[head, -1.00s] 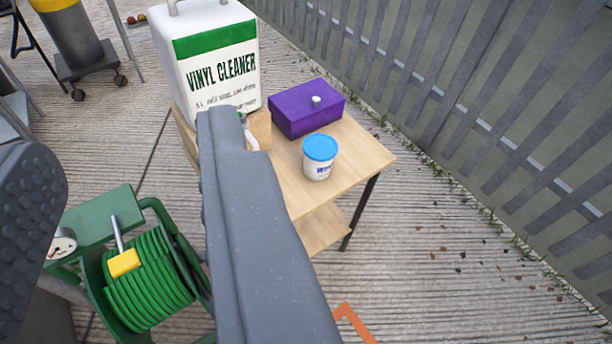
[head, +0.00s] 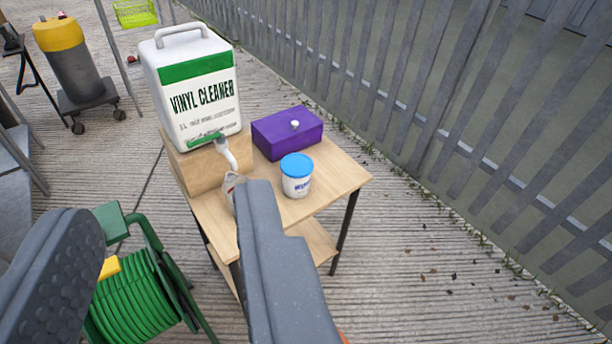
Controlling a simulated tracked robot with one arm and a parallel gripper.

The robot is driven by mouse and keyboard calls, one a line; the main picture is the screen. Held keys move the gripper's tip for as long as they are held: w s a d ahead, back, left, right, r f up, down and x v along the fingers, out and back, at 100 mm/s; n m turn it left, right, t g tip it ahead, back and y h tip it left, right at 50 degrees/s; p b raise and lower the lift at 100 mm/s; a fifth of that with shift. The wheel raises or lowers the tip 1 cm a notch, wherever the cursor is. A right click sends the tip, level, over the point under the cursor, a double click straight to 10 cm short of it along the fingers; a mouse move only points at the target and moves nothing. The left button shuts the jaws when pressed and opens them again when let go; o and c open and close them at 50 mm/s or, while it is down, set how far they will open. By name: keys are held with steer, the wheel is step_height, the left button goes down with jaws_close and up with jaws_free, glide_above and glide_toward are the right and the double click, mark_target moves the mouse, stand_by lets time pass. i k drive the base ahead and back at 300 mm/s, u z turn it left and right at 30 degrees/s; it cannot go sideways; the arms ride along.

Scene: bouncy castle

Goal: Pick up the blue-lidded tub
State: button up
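The blue-lidded tub (head: 297,186) is small and white with a blue lid and blue lettering. It stands upright on the wooden table (head: 335,178), near its right front part. My gripper (head: 170,212) is open, its two grey fingers wide apart in the foreground. Nothing shows held between them. The right finger points up toward the table, and its tip appears just left of the tub. The tub looks apart from it and is fully visible.
A large vinyl cleaner container (head: 196,95) with a tap sits on a wooden block (head: 190,165) on the table. A purple box (head: 287,133) lies behind the tub. A green hose reel (head: 135,300) stands at the lower left. A slatted fence (head: 450,110) runs along the right.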

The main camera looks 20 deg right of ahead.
mark_target(296, 170)
steer(key=i, duration=0.85)
steer(key=u, duration=0.05)
